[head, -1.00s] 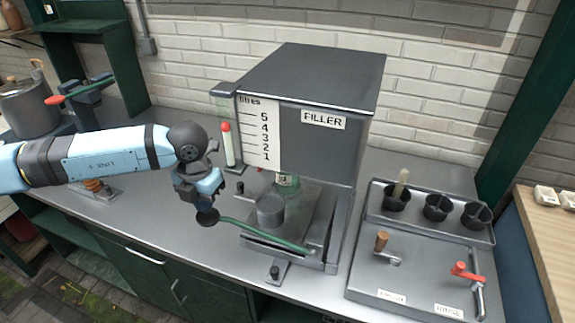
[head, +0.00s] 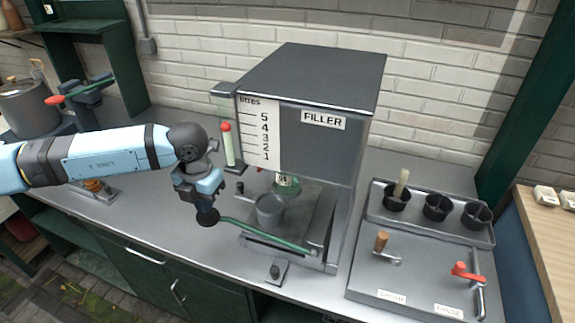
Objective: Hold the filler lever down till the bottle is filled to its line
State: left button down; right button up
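The filler (head: 325,152) is a grey box with a litre scale (head: 259,135) on its left. Under it stands a greenish glass bottle (head: 284,188), mostly hidden by the housing and a grey cup-like part (head: 270,211) in front. I cannot make out its fill line. The green filler lever (head: 262,234) runs left from its pivot to a black knob (head: 207,219). My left gripper (head: 207,211) points down at the knob and appears to touch it. Its dark fingertips blend with the knob, so their gap is unclear. My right gripper is out of view.
A sight tube (head: 229,148) with a red top stands left of the scale. Right of the filler are a tray of black cups (head: 436,207) and a panel with a wooden-knobbed and a red lever (head: 467,271). A pot (head: 28,105) stands far left.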

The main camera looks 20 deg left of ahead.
aim_at(207, 217)
pick_arm(q)
jog(key=shift+f, duration=0.1)
jog(key=shift+f+b, duration=1.7)
jog(key=shift+f, duration=0.1)
jog(key=shift+a+f+b, duration=0.15)
jog(key=shift+f+b, duration=0.6)
jog(key=shift+f, duration=0.1)
